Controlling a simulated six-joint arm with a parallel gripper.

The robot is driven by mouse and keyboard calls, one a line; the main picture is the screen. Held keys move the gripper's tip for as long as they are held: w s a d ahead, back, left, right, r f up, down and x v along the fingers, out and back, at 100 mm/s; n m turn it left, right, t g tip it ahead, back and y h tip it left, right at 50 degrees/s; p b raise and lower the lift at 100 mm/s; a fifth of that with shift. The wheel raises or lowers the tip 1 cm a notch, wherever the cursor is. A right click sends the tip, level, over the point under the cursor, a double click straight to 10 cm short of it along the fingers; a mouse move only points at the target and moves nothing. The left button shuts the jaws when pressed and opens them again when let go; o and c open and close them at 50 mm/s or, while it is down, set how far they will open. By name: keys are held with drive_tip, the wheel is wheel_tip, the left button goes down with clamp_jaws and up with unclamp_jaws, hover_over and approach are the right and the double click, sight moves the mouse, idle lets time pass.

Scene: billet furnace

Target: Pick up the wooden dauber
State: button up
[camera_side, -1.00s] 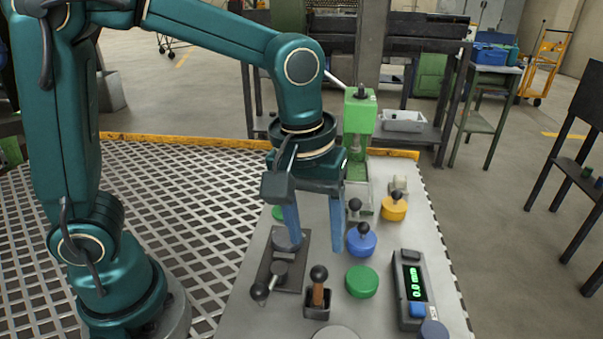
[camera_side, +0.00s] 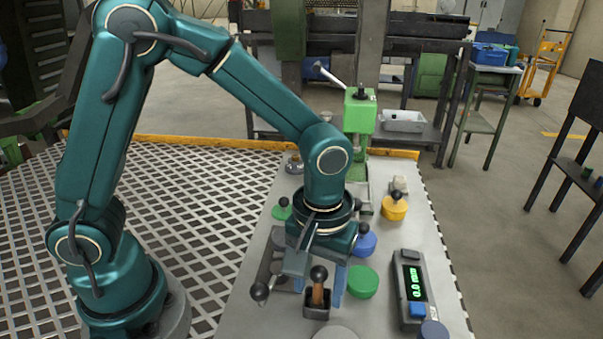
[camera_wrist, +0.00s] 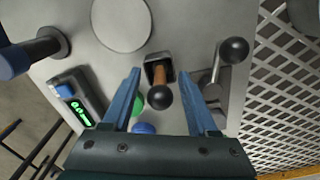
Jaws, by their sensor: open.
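The wooden dauber (camera_side: 318,287) stands upright in a small dark square holder (camera_side: 316,310) near the front of the grey table. It has a brown wooden shaft and a black ball on top. In the wrist view the dauber (camera_wrist: 161,93) shows between and ahead of the two blue fingers, with its ball toward me. My gripper (camera_side: 319,285) is open, its fingers on either side of the dauber in the side view. In the wrist view my gripper (camera_wrist: 166,100) holds nothing. I cannot tell whether a finger touches the dauber.
A lever clamp with a black ball (camera_side: 259,291) stands just left of the dauber. A green disc (camera_side: 362,282) lies to its right, with a blue knobbed piece (camera_side: 364,243) behind. A digital gauge (camera_side: 411,285) is farther right. A green press (camera_side: 359,112) stands at the back.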

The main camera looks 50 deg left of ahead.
sight(321, 268)
clamp_jaws()
drive_tip(key=shift+r, duration=0.15)
wheel_tip(321, 268, up, 4)
drive_tip(key=shift+w+f, duration=0.1)
drive_tip(key=shift+f, duration=0.15)
drive_tip(key=a+r, duration=0.7)
drive_tip(key=a, duration=0.4)
drive_tip(key=shift+s+a+r, duration=0.15)
drive_tip(key=shift+s+a, duration=0.05)
drive_tip(key=shift+a, duration=0.2)
